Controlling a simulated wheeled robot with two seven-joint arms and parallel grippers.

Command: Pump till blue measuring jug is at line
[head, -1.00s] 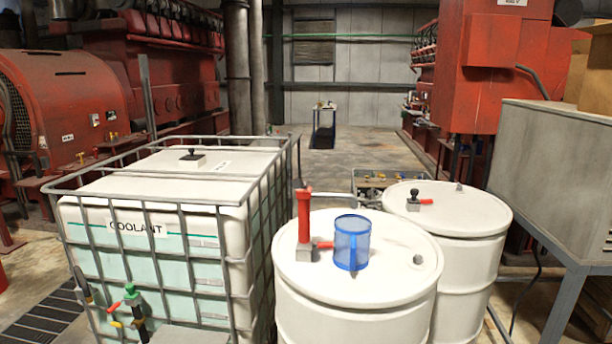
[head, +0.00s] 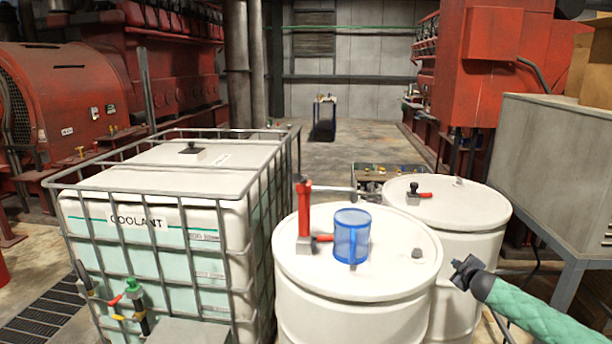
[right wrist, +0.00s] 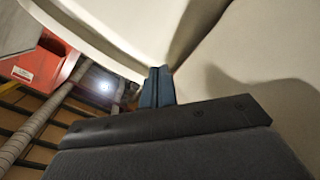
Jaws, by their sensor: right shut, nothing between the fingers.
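The blue measuring jug (head: 352,238) stands upright on the front white drum (head: 300,270), under or beside the red spout of the pump. The red hand pump (head: 304,212) stands on the drum lid, left of the jug. Its grey handle bar (head: 334,189) points right, above and behind the jug. The level and line in the jug are too small to tell. My right gripper (head: 458,268) is at the right of the front drum, apart from jug and pump. In the right wrist view its fingers (right wrist: 158,85) are shut and empty. My left gripper is not in view.
A second white drum (head: 470,215) with a small red-handled tap (head: 420,195) stands behind right. A caged coolant tank (head: 150,210) is on the left. A grey metal cabinet (head: 550,170) is on the right. Free floor lies behind the drums.

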